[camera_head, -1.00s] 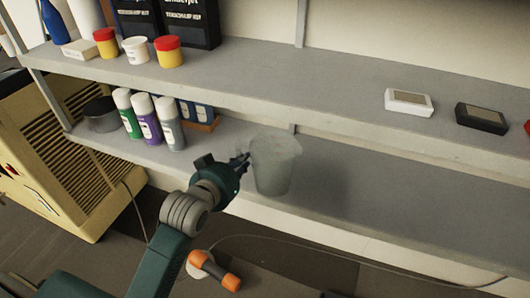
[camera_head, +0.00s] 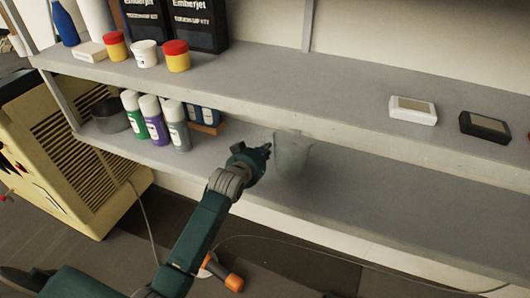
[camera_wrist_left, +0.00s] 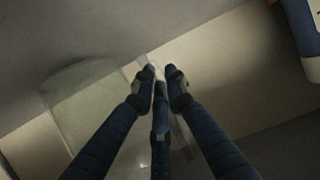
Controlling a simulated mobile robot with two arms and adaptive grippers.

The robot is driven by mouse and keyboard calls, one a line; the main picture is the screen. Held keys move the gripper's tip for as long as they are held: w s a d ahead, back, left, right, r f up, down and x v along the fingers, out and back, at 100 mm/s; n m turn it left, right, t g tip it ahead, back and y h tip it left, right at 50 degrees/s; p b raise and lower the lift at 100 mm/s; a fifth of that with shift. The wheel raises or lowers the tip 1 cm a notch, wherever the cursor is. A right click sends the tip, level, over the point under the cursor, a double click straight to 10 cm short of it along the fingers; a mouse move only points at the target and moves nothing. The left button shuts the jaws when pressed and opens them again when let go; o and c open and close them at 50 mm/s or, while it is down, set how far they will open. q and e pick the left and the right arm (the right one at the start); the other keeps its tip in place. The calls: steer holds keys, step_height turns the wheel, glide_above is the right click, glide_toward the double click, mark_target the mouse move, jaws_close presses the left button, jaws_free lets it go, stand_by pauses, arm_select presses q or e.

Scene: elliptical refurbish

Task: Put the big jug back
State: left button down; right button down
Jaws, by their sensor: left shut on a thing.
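The big jug (camera_head: 292,158) is a clear, greyish see-through vessel, upright at the lower shelf (camera_head: 390,213). Its rim overlaps the upper shelf's front edge in the head view. I cannot tell whether its base touches the lower shelf. My left gripper (camera_head: 265,150) comes in from the left and is shut on the jug's near left side. In the left wrist view, the fingers (camera_wrist_left: 162,85) close at the jug's side, likely its handle, with the pale jug body (camera_wrist_left: 85,105) to the left. My right gripper is not in view.
Spray cans (camera_head: 155,122), a dark pot (camera_head: 110,115) and small blue items (camera_head: 203,114) stand left on the lower shelf. The upper shelf (camera_head: 300,95) holds tubs and boxes. Right of the jug, the lower shelf is clear. An orange-handled tool (camera_head: 225,276) is below.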

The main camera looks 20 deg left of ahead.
arm_select(q)
steer(key=shift+w+f, duration=0.3)
steer(key=shift+f, duration=0.4)
steer(key=c, duration=1.8)
jaws_free()
steer(key=shift+s+f, duration=0.1)
steer(key=shift+o, duration=0.2)
steer(key=v, duration=1.2)
